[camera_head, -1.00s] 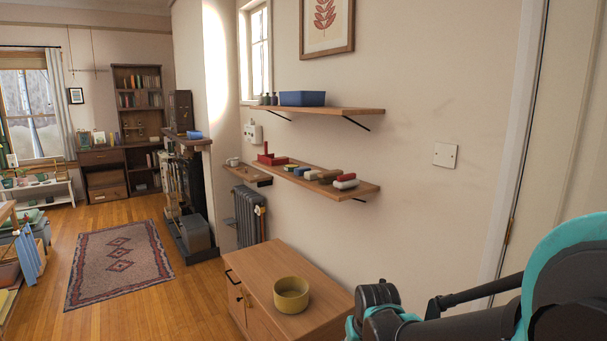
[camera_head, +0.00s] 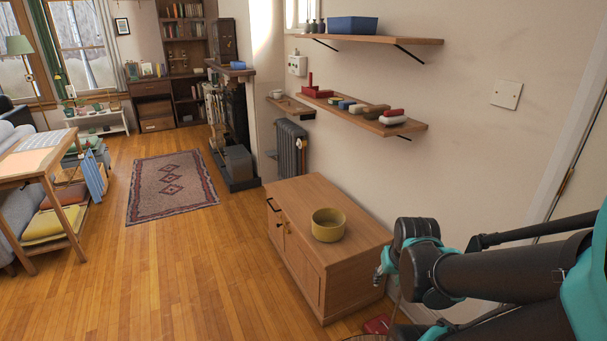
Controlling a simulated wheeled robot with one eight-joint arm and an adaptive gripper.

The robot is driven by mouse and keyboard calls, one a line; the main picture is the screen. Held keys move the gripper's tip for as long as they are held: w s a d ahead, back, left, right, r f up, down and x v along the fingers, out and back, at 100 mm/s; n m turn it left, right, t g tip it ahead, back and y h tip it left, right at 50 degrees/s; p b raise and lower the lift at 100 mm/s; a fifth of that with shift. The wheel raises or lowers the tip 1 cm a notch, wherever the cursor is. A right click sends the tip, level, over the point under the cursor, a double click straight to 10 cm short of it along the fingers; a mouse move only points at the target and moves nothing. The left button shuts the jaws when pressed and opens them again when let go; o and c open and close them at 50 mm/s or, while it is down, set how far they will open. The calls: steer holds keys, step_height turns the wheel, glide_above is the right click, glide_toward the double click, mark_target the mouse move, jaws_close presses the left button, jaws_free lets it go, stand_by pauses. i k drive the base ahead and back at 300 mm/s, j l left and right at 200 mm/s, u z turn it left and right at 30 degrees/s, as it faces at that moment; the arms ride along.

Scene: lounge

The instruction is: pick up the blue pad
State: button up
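A small blue block that looks like the blue pad (camera_head: 346,104) lies on the lower wall shelf (camera_head: 412,127), in a row of small coloured pieces. Red pieces are to its left, and green, tan, brown, red and white ones lie around it or to its right. It is small and partly crowded by its neighbours. My arm (camera_head: 480,270) reaches in from the lower right, in front of the wooden cabinet and well below the shelf. My gripper's fingers do not show.
A wooden cabinet (camera_head: 300,230) bearing a yellow bowl (camera_head: 328,225) stands under the shelf. The upper shelf (camera_head: 400,40) holds a blue tub (camera_head: 352,25). Wooden floor (camera_head: 180,270) is open to the left; a table (camera_head: 40,165) stands farther left.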

mark_target(343, 105)
steer(key=i+j, duration=0.25)
steer(key=j, duration=0.15)
steer(key=i+j, duration=0.25)
steer(key=j, duration=0.15)
steer(key=i+j+z, duration=0.1)
steer(key=i+j, duration=0.15)
steer(key=j, duration=0.15)
